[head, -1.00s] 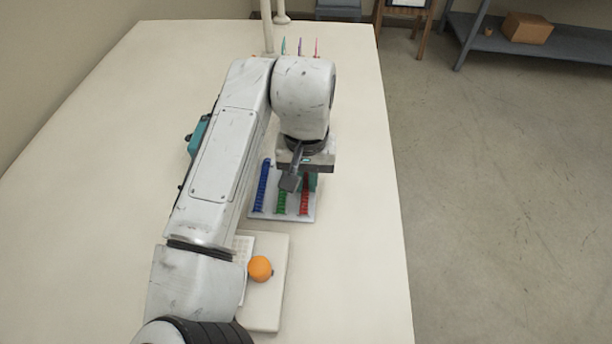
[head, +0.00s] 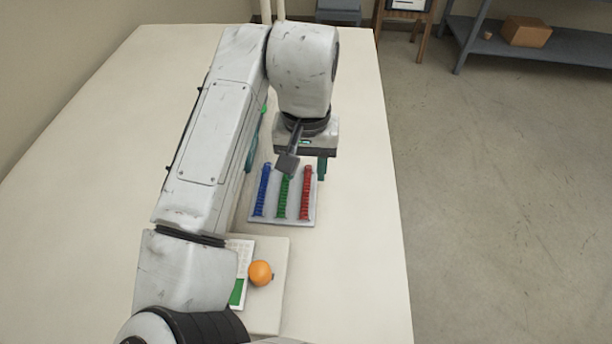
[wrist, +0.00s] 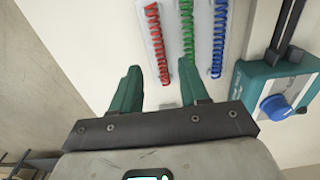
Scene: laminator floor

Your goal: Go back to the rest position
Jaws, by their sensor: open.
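My gripper (wrist: 160,72) is open and empty, with its two teal fingers spread apart in the wrist view. In the head view my gripper (head: 320,172) hangs from the wrist above the table, near the far right corner of the white tray (head: 270,218). One teal finger shows clearly there; the other is hidden. The tray holds a blue coil (head: 262,190), a green coil (head: 283,197) and a red coil (head: 306,192) side by side.
A teal machine with a blue knob (wrist: 276,106) stands at the right of the wrist view; my arm mostly hides it in the head view. The table's right side (head: 365,200) is clear.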

